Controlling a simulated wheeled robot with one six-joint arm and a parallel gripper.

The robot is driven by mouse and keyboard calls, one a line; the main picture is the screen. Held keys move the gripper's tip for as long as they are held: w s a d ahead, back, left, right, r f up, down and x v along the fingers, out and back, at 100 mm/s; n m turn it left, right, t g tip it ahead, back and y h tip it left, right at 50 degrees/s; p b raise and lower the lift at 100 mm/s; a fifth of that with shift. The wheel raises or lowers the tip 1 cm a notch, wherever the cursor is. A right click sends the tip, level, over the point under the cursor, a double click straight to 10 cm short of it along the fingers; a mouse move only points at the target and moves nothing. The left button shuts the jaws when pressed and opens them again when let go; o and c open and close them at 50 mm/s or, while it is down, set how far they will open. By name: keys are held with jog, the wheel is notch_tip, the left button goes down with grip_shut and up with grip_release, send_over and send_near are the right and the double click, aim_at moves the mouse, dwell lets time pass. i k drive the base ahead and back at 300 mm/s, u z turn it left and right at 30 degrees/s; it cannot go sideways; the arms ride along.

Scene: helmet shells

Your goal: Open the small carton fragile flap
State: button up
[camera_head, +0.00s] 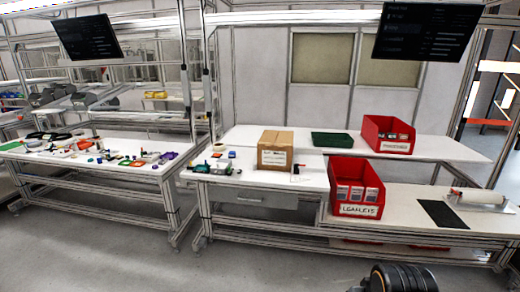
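A small brown cardboard carton (270,156) stands upright on the white bench in the middle of the head view. A pale label is on its front face. Its top looks closed, but the flap edges are too small to make out. No fragile mark can be read from here. A dark rounded part, seemingly of my own arm, shows at the bottom right edge, well apart from the carton. My gripper's fingers are not in view.
A red bin labelled LEAFLETS (357,210) stands right of the carton; another red bin (390,148) and a green tray (331,141) are behind. Small items clutter the left bench (60,170). A black mat (442,214) lies at right. The floor (270,270) in front is clear.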

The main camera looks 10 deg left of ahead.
aim_at(268, 138)
jog(key=u, duration=0.65)
jog(key=i, duration=0.75)
jog(key=u, duration=0.9)
jog(key=i, duration=1.85)
jog(key=z, duration=1.05)
jog(key=i, duration=0.55)
jog(key=z, duration=0.3)
